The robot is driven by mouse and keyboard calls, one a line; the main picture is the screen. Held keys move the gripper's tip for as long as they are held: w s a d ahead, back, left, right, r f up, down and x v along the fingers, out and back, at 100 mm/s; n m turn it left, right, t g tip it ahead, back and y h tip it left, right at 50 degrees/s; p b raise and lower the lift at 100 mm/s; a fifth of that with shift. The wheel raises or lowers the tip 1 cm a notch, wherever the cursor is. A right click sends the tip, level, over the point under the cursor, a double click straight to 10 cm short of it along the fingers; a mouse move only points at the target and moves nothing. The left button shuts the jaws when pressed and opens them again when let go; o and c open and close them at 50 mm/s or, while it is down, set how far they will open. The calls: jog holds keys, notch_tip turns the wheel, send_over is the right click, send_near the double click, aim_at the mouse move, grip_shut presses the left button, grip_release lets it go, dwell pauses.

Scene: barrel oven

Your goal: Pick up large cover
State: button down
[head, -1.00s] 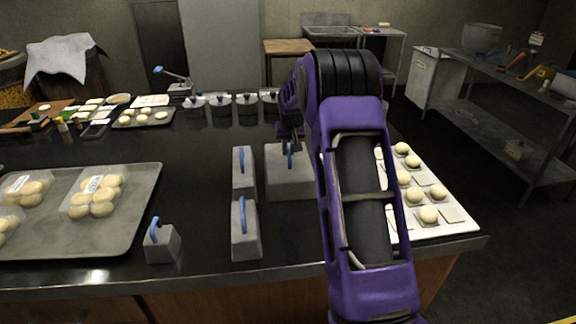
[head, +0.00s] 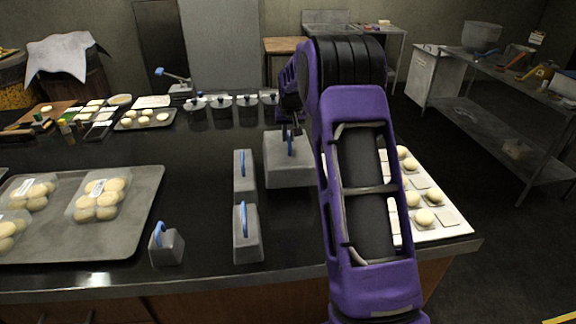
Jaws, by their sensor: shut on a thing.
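The large cover (head: 287,172) is a grey metal box with a blue handle (head: 290,146) on top. It is in the middle of the head view, beside my purple arm. My gripper (head: 290,133) is at the top of the handle and shut on it. The cover appears level and a little above the dark counter. The arm hides part of the cover's right side, and the fingertips are small and partly hard to make out.
Two narrow grey covers (head: 247,235) stand close to the left, and a small one (head: 166,246) stands near the front edge. A tray (head: 140,225) with packed dough balls is at left. A white board (head: 447,229) with dough balls lies right of my arm.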

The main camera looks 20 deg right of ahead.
jog(key=shift+r, duration=2.75)
